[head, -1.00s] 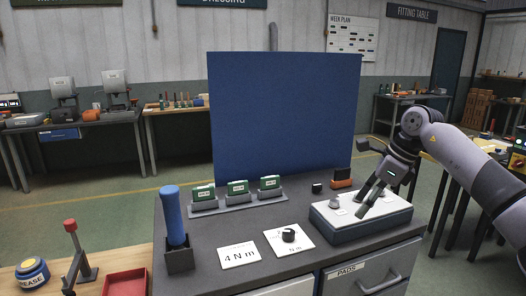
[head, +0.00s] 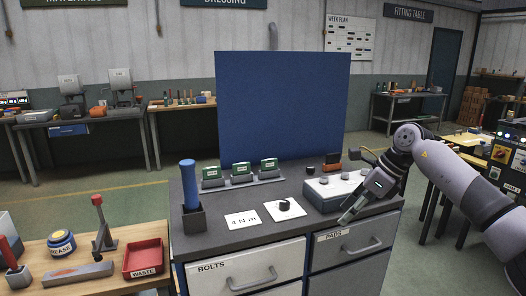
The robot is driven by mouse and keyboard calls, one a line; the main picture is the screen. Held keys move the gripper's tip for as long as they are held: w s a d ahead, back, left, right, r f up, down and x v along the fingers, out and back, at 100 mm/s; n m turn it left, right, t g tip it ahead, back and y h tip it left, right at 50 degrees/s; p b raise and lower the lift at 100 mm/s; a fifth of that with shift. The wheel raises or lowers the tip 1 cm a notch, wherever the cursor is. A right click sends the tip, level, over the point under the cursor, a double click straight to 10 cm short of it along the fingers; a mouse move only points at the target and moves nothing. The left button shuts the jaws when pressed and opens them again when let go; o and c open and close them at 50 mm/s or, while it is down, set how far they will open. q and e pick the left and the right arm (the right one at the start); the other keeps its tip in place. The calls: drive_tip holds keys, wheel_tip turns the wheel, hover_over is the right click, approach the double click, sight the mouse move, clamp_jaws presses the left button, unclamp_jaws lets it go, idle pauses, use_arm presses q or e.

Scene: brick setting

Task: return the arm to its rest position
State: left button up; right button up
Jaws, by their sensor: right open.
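My right arm comes in from the right, and its gripper (head: 352,212) hangs over the front right of the grey cabinet top (head: 228,249). The gripper is open, with nothing seen between its fingers. It is in front of the white-topped box (head: 325,187), which carries small grey knobs; part of the box is hidden behind the gripper. I cannot tell whether the fingers touch anything. My left gripper is not in view.
On the cabinet stand a blue cylinder in a dark holder (head: 193,220), a rack of green packs (head: 241,172), a "4 N m" card (head: 243,220) and a black knob (head: 284,205). A blue panel (head: 282,105) rises behind. A red waste tray (head: 146,258) is at left.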

drive_tip(key=w+a+f+m+t+y, duration=0.25)
drive_tip(key=a+f+m+y, duration=0.6)
drive_tip(key=a+f, duration=0.55)
drive_tip(key=s+d+f+m+t+h, duration=0.2)
drive_tip(key=d+f+m+t, duration=0.1)
drive_tip(key=f+m, duration=0.55)
drive_tip(key=s+d+f+m+t+h, duration=0.25)
drive_tip(key=f+m, duration=0.25)
drive_tip(key=f, duration=0.6)
drive_tip(key=s+d+f+m+t+h, duration=0.2)
drive_tip(key=s+d+f+m, duration=0.1)
drive_tip(key=f+m, duration=0.55)
drive_tip(key=s+d+f+m+g+h, duration=0.2)
drive_tip(key=s+d+f+m+h, duration=0.15)
drive_tip(key=s+f, duration=0.75)
drive_tip(key=s+d+f+m+g+h, duration=0.25)
drive_tip(key=s+f+m, duration=0.25)
drive_tip(key=s+f, duration=0.65)
drive_tip(key=s+f+m+g, duration=0.2)
drive_tip(key=s+f, duration=0.1)
drive_tip(key=s, duration=0.7)
drive_tip(key=s+d+f+m+g+h, duration=0.1)
drive_tip(key=s+f+m+g, duration=0.1)
drive_tip(key=s, duration=0.9)
drive_tip(key=s+f+m+g, duration=0.2)
drive_tip(key=s+f, duration=0.2)
drive_tip(key=s, duration=0.6)
drive_tip(key=shift+s+d+m+h, duration=0.2)
drive_tip(key=shift+d+m+h, duration=0.1)
